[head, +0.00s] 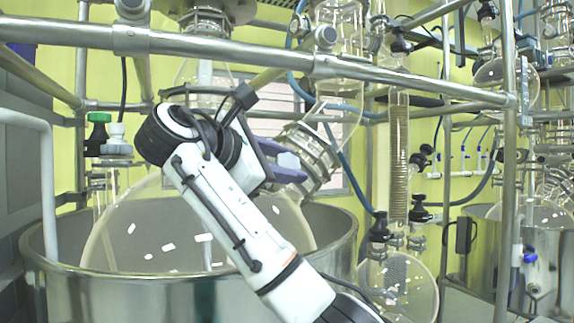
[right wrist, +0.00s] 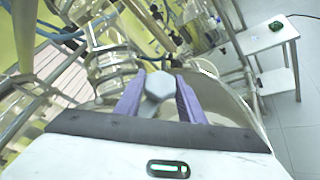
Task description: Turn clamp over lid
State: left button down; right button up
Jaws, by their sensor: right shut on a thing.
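My right gripper (head: 288,166) reaches over the big round glass vessel (head: 150,225) in the head view, its purple fingers beside the metal-ringed flange joint (head: 315,155) on the vessel's side neck. In the right wrist view the gripper (right wrist: 159,84) is shut on a grey six-sided knob (right wrist: 158,87), held between the two purple fingers. I cannot tell whether this knob is part of the clamp. The vessel's neck and top are partly hidden behind my right arm and the metal bars. My left gripper is not in view.
A steel tub (head: 335,245) surrounds the vessel. Metal frame bars (head: 400,82) cross above and close by. A coiled glass condenser (head: 399,155) and a round flask (head: 397,285) stand to the right. The right wrist view shows a white table (right wrist: 262,38) and open floor.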

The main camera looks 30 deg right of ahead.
aim_at(279, 161)
jog(key=shift+m+g+y, duration=0.3)
jog(key=shift+m+g, duration=0.4)
jog(key=shift+g, duration=0.1)
jog(key=o, duration=1)
jog(key=shift+o, duration=0.2)
jog(key=v, duration=0.7)
jog(key=shift+a+r+b, duration=0.15)
jog(key=shift+a+b, duration=0.1)
jog(key=shift+b, duration=0.15)
